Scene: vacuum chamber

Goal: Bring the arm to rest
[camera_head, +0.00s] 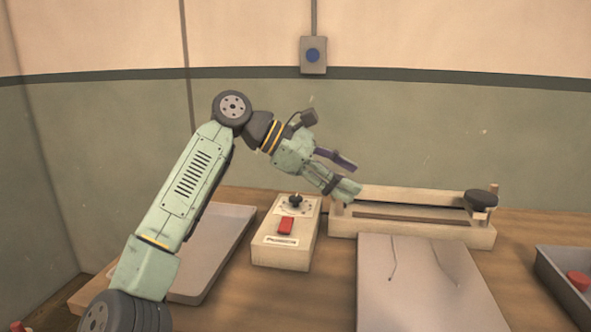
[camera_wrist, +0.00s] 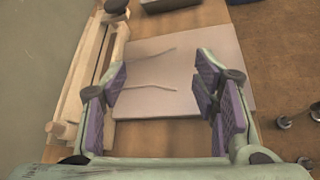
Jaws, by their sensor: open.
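My gripper (camera_head: 347,175) hangs above the workbench, near the left end of a pale wooden frame with a dark knob (camera_head: 481,200). Its fingers are apart and nothing is between them. In the wrist view, my gripper (camera_wrist: 162,105) shows purple inner pads on both fingers, with a pale flat board (camera_wrist: 185,58) below and beyond them. My green arm reaches up from the lower left and bends down toward the bench.
A cream control box (camera_head: 279,250) with a red switch and dark dial stands left of the pale board (camera_head: 425,290). Two thin wires lie on that board. A flat tray (camera_head: 215,260) is at left, a grey bin (camera_head: 570,275) with a red item at right. A blue-button wall box (camera_head: 313,55) hangs behind.

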